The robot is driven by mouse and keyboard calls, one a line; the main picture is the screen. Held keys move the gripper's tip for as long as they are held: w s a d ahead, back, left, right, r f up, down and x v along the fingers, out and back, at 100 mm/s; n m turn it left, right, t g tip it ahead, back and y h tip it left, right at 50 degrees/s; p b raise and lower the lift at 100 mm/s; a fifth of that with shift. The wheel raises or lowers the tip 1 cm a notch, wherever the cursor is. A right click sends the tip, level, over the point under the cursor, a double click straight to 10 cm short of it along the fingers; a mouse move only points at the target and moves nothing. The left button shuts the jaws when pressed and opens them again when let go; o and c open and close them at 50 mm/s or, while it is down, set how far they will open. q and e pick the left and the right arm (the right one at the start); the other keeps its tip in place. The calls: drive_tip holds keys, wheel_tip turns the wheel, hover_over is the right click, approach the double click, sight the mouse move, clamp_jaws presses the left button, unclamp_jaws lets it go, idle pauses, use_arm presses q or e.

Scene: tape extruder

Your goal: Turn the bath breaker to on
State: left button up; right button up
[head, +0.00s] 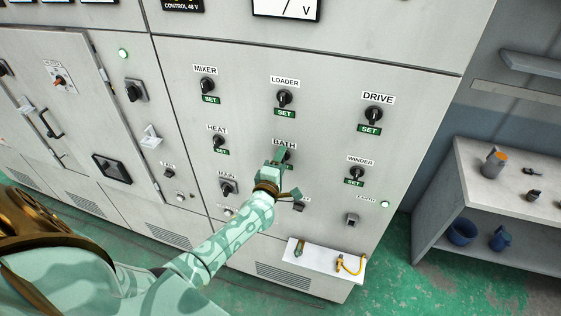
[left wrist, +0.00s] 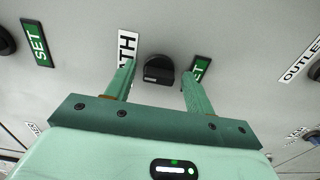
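The bath breaker is a black rotary knob (left wrist: 158,69) on the grey cabinet front, under the BATH label (head: 284,144). In the head view my left gripper (head: 281,156) is at the panel and mostly covers this knob. In the left wrist view the left gripper (left wrist: 159,70) is open, one finger by the BATH label and one by the green SET label (left wrist: 201,68). The knob shows between the fingertips, with a gap on each side. No grip on it shows. My right gripper is not in view.
Similar knobs surround it: LOADER (head: 285,97) above, HEAT (head: 220,141) left, WINDER (head: 355,171) right and MAIN (head: 228,187) lower left. A small white shelf (head: 318,262) juts out low on the cabinet. A workbench (head: 480,180) stands at the right.

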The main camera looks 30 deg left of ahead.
use_arm(q)
drive_tip(key=v, duration=1.6)
drive_tip(key=shift+d, duration=0.2)
drive_tip(key=shift+s, duration=0.1)
drive_tip(key=s+d+f+m+g+h+b, duration=0.2)
drive_tip(key=s+f+m+g+b, duration=0.3)
drive_tip(key=f, duration=0.6)
drive_tip(key=s+d+f+m+g+h, duration=0.15)
drive_tip(key=s+f+m, duration=0.35)
drive_tip(key=f, duration=0.6)
drive_tip(key=s+d+f+m+g+h+b, duration=0.25)
drive_tip(key=f+m, duration=0.45)
drive_tip(key=f, duration=0.5)
drive_tip(key=s+a+f+m+g+y+b, duration=0.1)
drive_tip(key=s+f+m+g+b, duration=0.6)
drive_tip(key=s+f+b, duration=0.9)
drive_tip(key=s+f+y, duration=0.1)
drive_tip(key=s+f, duration=0.7)
drive_tip(key=f, duration=0.4)
drive_tip(key=shift+s+a+g, duration=0.35)
drive_tip(key=shift+s+g, duration=0.05)
